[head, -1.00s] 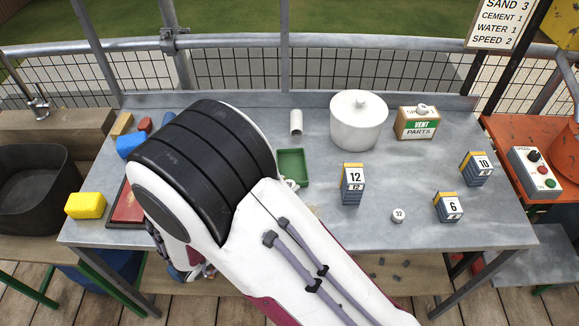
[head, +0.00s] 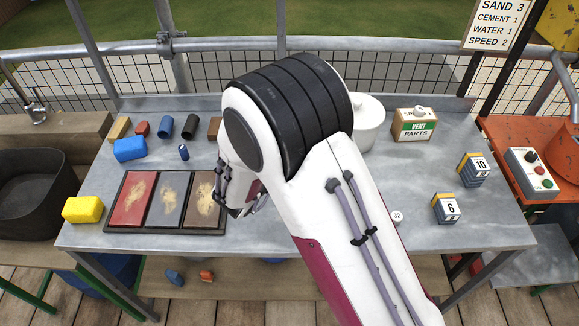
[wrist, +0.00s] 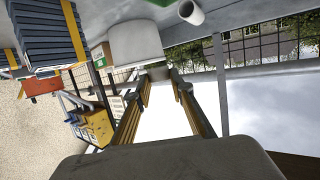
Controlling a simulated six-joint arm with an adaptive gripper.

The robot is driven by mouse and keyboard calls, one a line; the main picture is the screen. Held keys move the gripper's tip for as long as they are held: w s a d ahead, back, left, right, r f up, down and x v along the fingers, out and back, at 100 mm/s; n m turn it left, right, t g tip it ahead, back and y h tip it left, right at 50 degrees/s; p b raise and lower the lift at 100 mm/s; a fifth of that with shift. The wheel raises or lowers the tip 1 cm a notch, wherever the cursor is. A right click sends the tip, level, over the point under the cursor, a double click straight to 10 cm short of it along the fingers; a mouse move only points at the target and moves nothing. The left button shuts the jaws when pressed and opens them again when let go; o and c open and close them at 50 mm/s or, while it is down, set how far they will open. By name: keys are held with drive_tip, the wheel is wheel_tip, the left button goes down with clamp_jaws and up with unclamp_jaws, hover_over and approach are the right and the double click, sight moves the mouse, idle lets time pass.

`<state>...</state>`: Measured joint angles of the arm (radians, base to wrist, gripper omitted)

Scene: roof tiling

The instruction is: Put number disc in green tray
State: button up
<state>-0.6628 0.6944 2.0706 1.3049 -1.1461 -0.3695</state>
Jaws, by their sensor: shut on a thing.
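The number disc (head: 397,216), small and white and marked 32, lies on the grey table in the head view, just right of my arm. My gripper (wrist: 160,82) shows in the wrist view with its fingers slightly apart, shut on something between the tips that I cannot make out. In the head view the gripper is mostly hidden by my arm, near the right end of the coloured panels. The green tray is behind my arm in the head view, and I cannot pick it out with certainty in the wrist view.
A panel tray (head: 166,230) with red, grey and brown sections is at left, near a yellow sponge (head: 83,209). Tile stacks 10 (head: 473,169) and 6 (head: 446,208) and the VENT PARTS box (head: 413,125) stand at right. A white pot (head: 368,125) is behind my arm.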

drive_tip(key=shift+a+f, duration=0.1)
drive_tip(key=shift+a, duration=0.05)
idle(0.3)
drive_tip(key=shift+f, duration=3.15)
drive_tip(key=shift+f, duration=0.1)
drive_tip(key=shift+f, duration=1.75)
drive_tip(key=shift+f, duration=0.1)
drive_tip(key=o, duration=0.8)
